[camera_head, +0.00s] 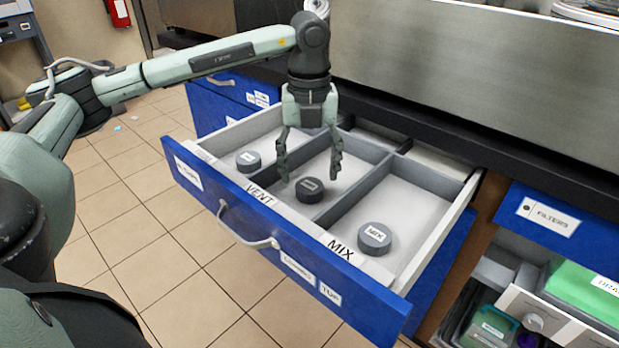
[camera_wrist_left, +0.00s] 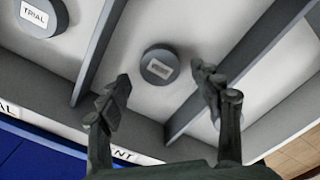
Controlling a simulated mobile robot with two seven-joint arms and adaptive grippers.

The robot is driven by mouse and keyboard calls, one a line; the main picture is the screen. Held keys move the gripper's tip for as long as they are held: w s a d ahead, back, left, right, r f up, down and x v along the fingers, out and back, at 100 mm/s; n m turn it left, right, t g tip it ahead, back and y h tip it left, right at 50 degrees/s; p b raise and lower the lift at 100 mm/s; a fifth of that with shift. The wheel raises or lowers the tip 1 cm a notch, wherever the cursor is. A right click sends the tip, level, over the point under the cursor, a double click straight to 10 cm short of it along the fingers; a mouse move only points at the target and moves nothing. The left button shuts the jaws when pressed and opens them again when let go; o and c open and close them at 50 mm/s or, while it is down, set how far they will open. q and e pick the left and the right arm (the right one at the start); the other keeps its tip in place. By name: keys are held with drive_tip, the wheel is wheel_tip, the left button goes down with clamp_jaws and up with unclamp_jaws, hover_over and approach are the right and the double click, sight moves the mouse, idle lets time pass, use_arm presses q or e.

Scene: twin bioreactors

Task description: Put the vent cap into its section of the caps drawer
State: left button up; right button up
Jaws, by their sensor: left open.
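The caps drawer (camera_head: 182,180) is pulled open, with compartments split by grey dividers. A round dark cap (camera_head: 309,188) lies flat in the middle compartment, behind the VENT label (camera_head: 260,195). It also shows in the left wrist view (camera_wrist_left: 159,66), with a label too small to read. My left gripper (camera_head: 309,173) points down over this compartment, open and empty. In the left wrist view its fingers (camera_wrist_left: 163,84) are spread on the near side of the cap, apart from it. My right gripper is not in view.
A cap labelled MIX (camera_head: 374,238) lies in the right compartment. Another cap (camera_head: 248,161), labelled TRIAL in the left wrist view (camera_wrist_left: 38,18), lies in the left one. The counter edge (camera_head: 420,125) overhangs the drawer's back.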

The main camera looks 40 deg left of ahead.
sight(309, 185)
use_arm(q)
wheel_tip(309, 185, up, 9)
idle(0.5)
